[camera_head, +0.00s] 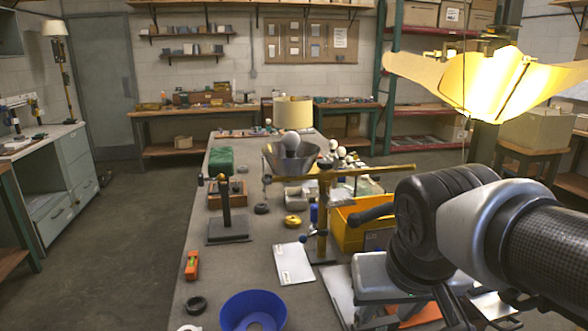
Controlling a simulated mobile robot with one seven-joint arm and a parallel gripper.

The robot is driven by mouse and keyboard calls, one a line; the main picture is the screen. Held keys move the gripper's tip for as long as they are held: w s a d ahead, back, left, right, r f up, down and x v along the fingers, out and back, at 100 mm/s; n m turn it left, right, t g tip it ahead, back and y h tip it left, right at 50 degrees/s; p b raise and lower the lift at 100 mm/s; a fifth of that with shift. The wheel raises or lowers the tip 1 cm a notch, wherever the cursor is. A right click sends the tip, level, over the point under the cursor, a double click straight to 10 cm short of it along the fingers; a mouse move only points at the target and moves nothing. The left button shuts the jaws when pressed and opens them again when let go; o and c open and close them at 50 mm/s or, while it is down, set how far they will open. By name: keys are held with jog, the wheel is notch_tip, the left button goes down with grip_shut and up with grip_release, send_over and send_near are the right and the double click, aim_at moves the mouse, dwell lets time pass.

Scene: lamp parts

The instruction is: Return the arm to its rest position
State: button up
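My arm enters from the right edge, with a carbon-patterned link, a silver joint and a black joint over the right side of the workbench. A grey block (378,278) shows below the black joint. I cannot make out my fingertips clearly, nor whether they are open or shut. On the bench, a metal cone shade (272,159) with a white bulb (290,141) stands behind a brass stand (323,215) with a long horizontal arm. A blue bowl-shaped shade (240,305) lies at the front. A dark stand with a post (226,205) is at the left.
A lit, flared lamp shade (490,88) hangs at upper right, above my arm. A yellow bin (348,235) stands close left of my arm. White sheets (294,263), an orange level (192,265) and a drum shade (293,112) are on the bench. The left floor is clear.

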jog(key=w+r+p+v, duration=0.1)
jog(key=w+p+v, duration=0.1)
jog(key=p+v, duration=1.2)
jog(key=shift+d+r+t+y, duration=0.3)
